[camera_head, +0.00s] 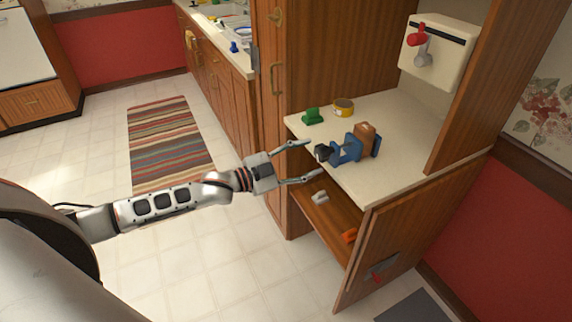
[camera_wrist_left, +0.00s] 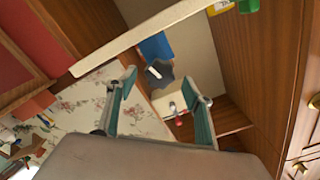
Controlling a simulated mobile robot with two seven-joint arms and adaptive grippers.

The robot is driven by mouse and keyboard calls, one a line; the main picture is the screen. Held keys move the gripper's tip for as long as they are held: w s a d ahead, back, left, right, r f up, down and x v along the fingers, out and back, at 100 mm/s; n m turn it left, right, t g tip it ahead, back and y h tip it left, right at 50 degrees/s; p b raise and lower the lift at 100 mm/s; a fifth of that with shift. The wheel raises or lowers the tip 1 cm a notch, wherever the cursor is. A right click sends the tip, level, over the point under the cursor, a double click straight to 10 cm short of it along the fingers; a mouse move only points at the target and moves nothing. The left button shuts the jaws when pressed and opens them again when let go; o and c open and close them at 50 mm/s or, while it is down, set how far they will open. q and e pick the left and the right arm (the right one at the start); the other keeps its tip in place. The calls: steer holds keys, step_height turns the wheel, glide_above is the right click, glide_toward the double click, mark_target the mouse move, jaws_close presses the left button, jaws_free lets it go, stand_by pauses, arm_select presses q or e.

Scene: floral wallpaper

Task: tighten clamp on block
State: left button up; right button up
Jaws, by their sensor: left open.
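A blue clamp (camera_head: 346,153) lies on the cream countertop near its front edge. Its black knob (camera_head: 322,152) points toward my left gripper. A brown wooden block (camera_head: 364,134) sits in the clamp's far end. My left gripper (camera_head: 314,158) is open and empty, with its fingers pointing at the knob from the front left. In the left wrist view the dark star-shaped knob (camera_wrist_left: 161,73) shows near the fingertips, apart from them as far as I can tell. The blue clamp body (camera_wrist_left: 156,46) is partly hidden behind the counter edge there. My right gripper is not in view.
A green object (camera_head: 312,116) and a yellow tape roll (camera_head: 343,107) lie behind the clamp. A wall box with a red-tipped lever (camera_head: 417,38) hangs above the counter. A lower shelf (camera_head: 331,220) holds small white and orange items. The right countertop is clear.

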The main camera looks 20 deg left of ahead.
arm_select(q)
steer(key=v, duration=0.9)
steer(key=shift+a, duration=0.1)
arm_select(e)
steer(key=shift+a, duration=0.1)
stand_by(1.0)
arm_select(q)
steer(key=n+t+h+b, duration=0.2)
steer(key=n+t+b, duration=0.2)
steer(key=n+b, duration=0.55)
glide_toward(317, 155)
steer(key=p+x, duration=0.1)
steer(key=x, duration=0.3)
steer(key=shift+x, duration=3.45)
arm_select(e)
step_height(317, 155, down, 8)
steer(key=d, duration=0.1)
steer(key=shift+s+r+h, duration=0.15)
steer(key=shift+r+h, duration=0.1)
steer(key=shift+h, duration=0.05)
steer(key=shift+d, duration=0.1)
arm_select(q)
steer(key=c, duration=1.1)
